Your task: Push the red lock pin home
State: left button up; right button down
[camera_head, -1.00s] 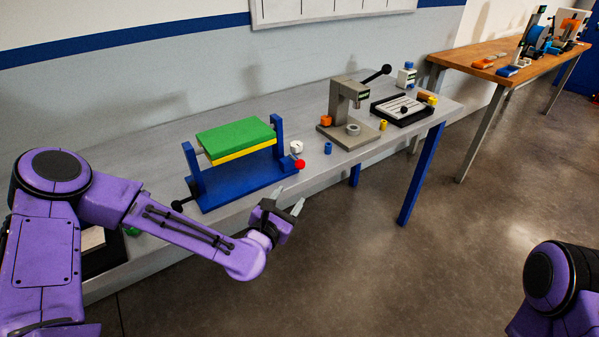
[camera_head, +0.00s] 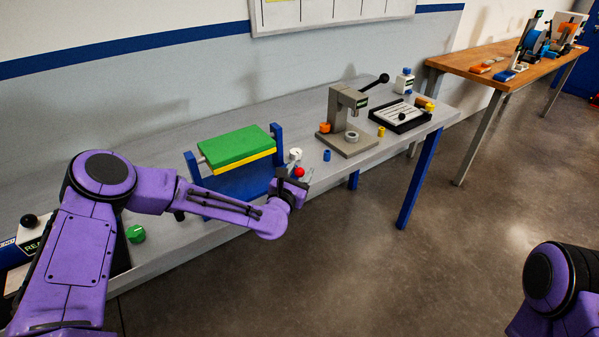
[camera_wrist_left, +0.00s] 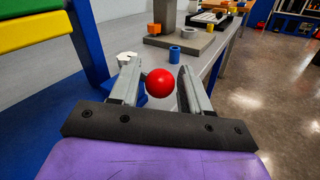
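The red lock pin's round head (camera_head: 299,172) is at the right front end of the blue stand (camera_head: 236,184) that carries a green and yellow block (camera_head: 234,146). In the left wrist view the red ball head (camera_wrist_left: 160,83) lies between my left gripper's two fingers. My left gripper (camera_head: 299,178) is open around the head, with a gap visible on the right side of the ball. Contact with the left finger cannot be told. The pin's shaft is mostly hidden. My right gripper is out of view; only part of my right arm shows at the lower right.
A grey press (camera_head: 345,118) stands further right, with a black tray (camera_head: 401,115) beyond. A green button (camera_head: 136,234) is at left. The floor in front is clear.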

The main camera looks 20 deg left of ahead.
pick_arm(q)
grip_shut()
jog(key=shift+w+a+f+b, duration=0.25)
jog(key=shift+w+a+b, duration=0.4)
jog(key=shift+b, duration=0.5)
jog(key=shift+a+r, duration=0.15)
jog(key=shift+a, duration=0.15)
jog(key=shift+r, duration=0.2)
jog(key=shift+o, duration=1.4)
grip_release()
jog(key=shift+w+a+f, duration=0.1)
jog(key=s, duration=0.3)
jog(key=s+b, duration=0.1)
jog(key=s, duration=0.3)
jog(key=s+b, duration=0.1)
jog(key=s, duration=0.2)
jog(key=shift+s+a, duration=0.3)
jog(key=shift+a, duration=0.05)
